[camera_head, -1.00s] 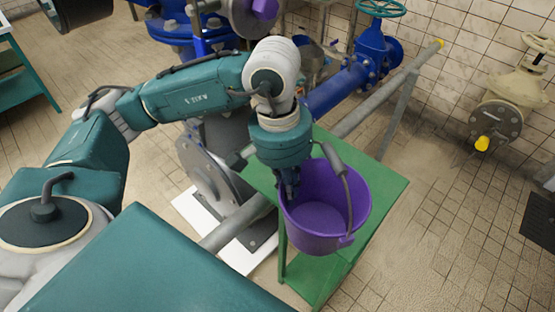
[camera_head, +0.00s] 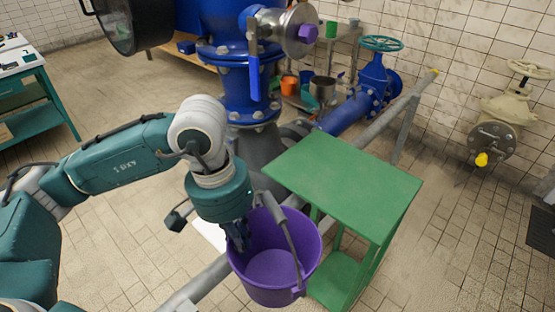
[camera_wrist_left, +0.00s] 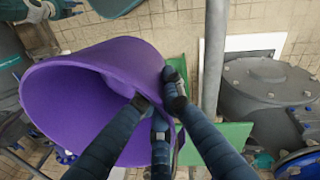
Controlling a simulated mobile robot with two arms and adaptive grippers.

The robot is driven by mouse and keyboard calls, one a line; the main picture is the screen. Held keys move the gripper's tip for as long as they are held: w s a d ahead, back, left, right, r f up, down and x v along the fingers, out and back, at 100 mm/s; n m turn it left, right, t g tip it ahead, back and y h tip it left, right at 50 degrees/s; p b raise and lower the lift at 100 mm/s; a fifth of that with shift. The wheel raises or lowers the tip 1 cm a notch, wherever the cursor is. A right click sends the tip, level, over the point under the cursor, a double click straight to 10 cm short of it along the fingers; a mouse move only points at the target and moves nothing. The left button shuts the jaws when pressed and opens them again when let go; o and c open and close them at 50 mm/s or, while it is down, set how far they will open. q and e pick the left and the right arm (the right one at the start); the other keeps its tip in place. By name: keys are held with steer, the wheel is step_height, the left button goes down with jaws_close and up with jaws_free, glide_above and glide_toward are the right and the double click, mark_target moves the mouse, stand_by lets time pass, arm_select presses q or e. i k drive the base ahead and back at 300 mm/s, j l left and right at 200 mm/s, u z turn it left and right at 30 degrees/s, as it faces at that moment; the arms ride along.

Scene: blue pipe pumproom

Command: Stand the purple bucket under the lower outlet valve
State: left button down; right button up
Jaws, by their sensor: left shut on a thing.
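The purple bucket (camera_head: 272,262) hangs roughly upright from my left gripper (camera_head: 238,240), in front of and left of the green stand (camera_head: 345,180). The gripper is shut on its rim, with the grey handle beside it. In the left wrist view the fingers (camera_wrist_left: 160,112) close at the rim of the bucket (camera_wrist_left: 95,85). Two outlets could be meant by the task: a cream valve (camera_head: 495,135) with a yellow tip low on the right wall, and a grey flanged outlet (camera_head: 290,28) with a purple end on the blue pipe. My right gripper is not in view.
The green stand has a bare top and a lower shelf. A grey pipe (camera_head: 408,100) slants behind it, beside a blue valve with a teal handwheel (camera_head: 380,43). Pots and an orange bucket (camera_head: 290,85) stand behind.

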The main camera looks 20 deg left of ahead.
mark_target(303, 166)
steer(key=i+l+u, duration=0.15)
steer(key=u, duration=0.35)
steer(key=i+l+u, duration=0.1)
steer(key=l+u, duration=0.2)
steer(key=u, duration=0.2)
steer(key=i+l+u, duration=0.1)
steer(key=l+u, duration=0.2)
steer(key=u, duration=0.15)
steer(key=l, duration=0.7)
steer(key=i+l, duration=0.15)
steer(key=l, duration=1.2)
steer(key=i, duration=0.05)
